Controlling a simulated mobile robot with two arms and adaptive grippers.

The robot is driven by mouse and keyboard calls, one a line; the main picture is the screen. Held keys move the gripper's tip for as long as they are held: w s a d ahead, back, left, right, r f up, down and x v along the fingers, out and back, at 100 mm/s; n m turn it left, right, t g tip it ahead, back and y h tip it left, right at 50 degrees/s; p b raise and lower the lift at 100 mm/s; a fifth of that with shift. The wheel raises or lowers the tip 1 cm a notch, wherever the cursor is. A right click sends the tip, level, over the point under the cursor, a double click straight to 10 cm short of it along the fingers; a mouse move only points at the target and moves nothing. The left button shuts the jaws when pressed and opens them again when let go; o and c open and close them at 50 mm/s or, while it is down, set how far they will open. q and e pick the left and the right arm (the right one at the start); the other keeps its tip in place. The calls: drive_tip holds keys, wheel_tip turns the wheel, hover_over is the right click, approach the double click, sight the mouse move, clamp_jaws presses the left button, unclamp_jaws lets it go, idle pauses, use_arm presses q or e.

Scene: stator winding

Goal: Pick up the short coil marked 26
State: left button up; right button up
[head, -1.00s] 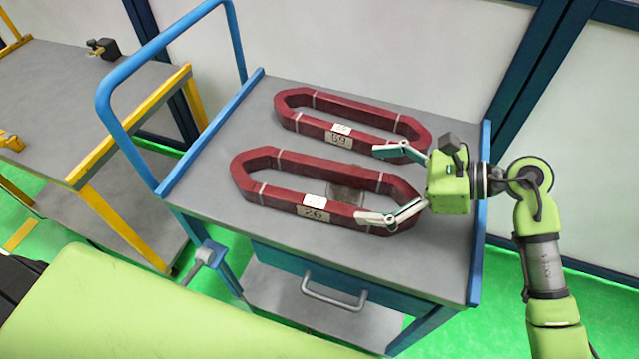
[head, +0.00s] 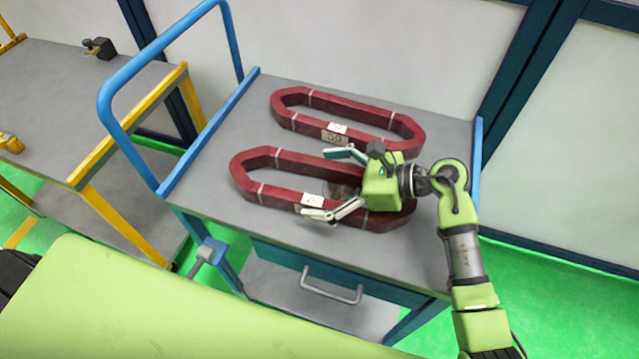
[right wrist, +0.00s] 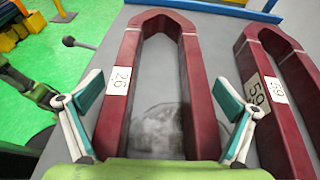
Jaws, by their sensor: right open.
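The red coil marked 26 (head: 278,194) lies flat on the cart top, nearer the front edge. Its white label shows clearly in the right wrist view, on the left bar of the coil (right wrist: 112,110). My right gripper (head: 325,183) is over the right half of this coil, open and empty, with one finger towards each long bar. In the right wrist view the open fingers of my right gripper (right wrist: 160,95) spread to either side of the coil's two bars. The gripper hides part of the coil's right end in the head view.
A second red coil marked 59 (head: 350,112) lies behind it, close to the upper finger. The grey cart top (head: 225,130) has a blue rail (head: 107,120) at its left end. A yellow-edged workbench (head: 90,80) stands at left. The cart's left area is clear.

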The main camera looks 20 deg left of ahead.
drive_tip(key=c, duration=1.6)
drive_tip(key=shift+r, duration=0.15)
drive_tip(key=shift+c, duration=1.2)
drive_tip(key=shift+w, duration=0.1)
